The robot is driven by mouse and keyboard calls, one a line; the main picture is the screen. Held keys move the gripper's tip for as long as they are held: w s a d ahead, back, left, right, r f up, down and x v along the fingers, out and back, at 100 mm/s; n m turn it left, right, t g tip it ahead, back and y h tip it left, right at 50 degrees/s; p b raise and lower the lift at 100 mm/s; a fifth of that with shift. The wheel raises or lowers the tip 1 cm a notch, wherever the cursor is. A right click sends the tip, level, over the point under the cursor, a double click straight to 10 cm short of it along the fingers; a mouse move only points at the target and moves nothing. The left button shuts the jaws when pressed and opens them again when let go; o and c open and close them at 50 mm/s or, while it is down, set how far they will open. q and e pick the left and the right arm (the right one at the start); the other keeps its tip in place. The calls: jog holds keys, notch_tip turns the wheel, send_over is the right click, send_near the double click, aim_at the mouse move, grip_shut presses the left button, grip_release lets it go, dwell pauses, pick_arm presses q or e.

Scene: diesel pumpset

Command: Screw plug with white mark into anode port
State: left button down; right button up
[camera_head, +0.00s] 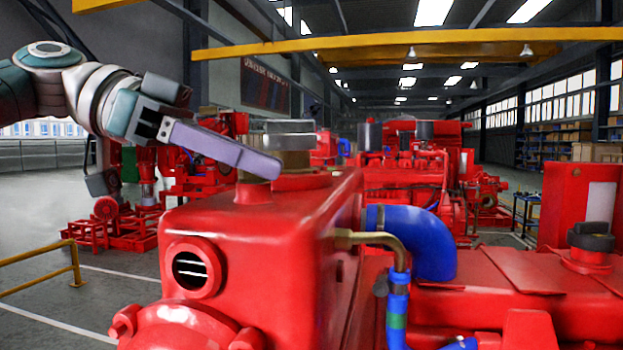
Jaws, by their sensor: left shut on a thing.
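My left gripper (270,170) reaches in from the upper left on its teal and white wrist. Its long lavender finger slants down to the right over the top of the red engine tank (270,235). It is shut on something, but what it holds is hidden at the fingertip. A short red round boss (252,193) stands on the tank top just under the finger; I cannot tell whether they touch. A red ringed opening (193,268) with white stripes inside is on the tank's front face. I cannot make out a white-marked plug or identify the anode port. My right gripper is not in view.
A grey block (290,134) shows just behind the fingertip. A thick blue hose (432,242) and a brass pipe (372,238) are right of the tank. A dark cap (591,237) is at right. A yellow railing (40,275) stands at left beside open floor.

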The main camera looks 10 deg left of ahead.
pick_arm(q)
jog(key=shift+f+m+g, duration=0.15)
jog(key=shift+m+g, duration=0.55)
jog(key=shift+g, duration=0.1)
jog(key=c, duration=0.5)
grip_release()
jog(key=shift+a+b, duration=0.4)
jog(key=shift+a, duration=0.1)
jog(key=shift+b+v, duration=0.65)
jog(key=shift+v, duration=3.9)
jog(key=shift+d, duration=0.1)
